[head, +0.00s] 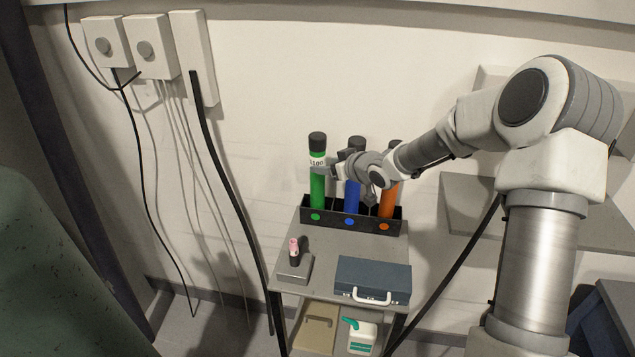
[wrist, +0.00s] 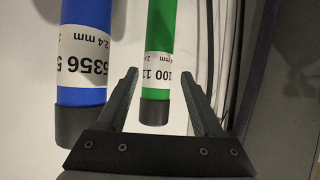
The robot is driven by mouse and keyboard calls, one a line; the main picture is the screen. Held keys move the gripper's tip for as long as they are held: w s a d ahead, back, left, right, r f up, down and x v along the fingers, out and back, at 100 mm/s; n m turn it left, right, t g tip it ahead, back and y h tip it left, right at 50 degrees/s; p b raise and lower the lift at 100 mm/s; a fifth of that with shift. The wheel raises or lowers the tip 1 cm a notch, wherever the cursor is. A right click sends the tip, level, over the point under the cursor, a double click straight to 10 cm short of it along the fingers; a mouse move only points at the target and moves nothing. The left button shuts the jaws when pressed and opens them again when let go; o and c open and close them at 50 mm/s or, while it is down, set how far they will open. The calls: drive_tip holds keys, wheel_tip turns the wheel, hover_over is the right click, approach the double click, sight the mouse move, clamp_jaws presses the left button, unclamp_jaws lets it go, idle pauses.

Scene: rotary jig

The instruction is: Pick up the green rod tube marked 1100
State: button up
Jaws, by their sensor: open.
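The green rod tube (head: 317,188) stands upright in the left slot of a black rack (head: 345,226), with a black cap and a white label ending in "100". In the wrist view the green tube (wrist: 159,28) appears upside down, its capped end between the lines of my two fingers. My gripper (head: 333,171) is open and just right of the tube near the label in the head view; its fingers (wrist: 161,76) also show in the wrist view. I cannot tell whether they touch the tube.
A blue tube (head: 352,194) stands in the middle slot, partly behind my gripper, and an orange tube (head: 388,202) in the right slot. A blue-grey case (head: 373,276) and a small grey block with a pink-topped part (head: 294,261) sit on the grey cart (head: 318,262).

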sight(322, 159)
drive_tip(key=shift+w+a, duration=0.25)
drive_tip(key=shift+w, duration=0.2)
drive_tip(key=shift+w+r+p+x, duration=0.2)
drive_tip(key=shift+p+x, duration=0.15)
drive_tip(key=shift+x, duration=0.8)
drive_tip(key=shift+w+r+p+x, duration=0.1)
drive_tip(key=shift+r+p+x, duration=0.15)
drive_tip(key=shift+x, duration=0.9)
drive_tip(key=shift+s, duration=0.1)
drive_tip(key=shift+c, duration=0.3)
clamp_jaws()
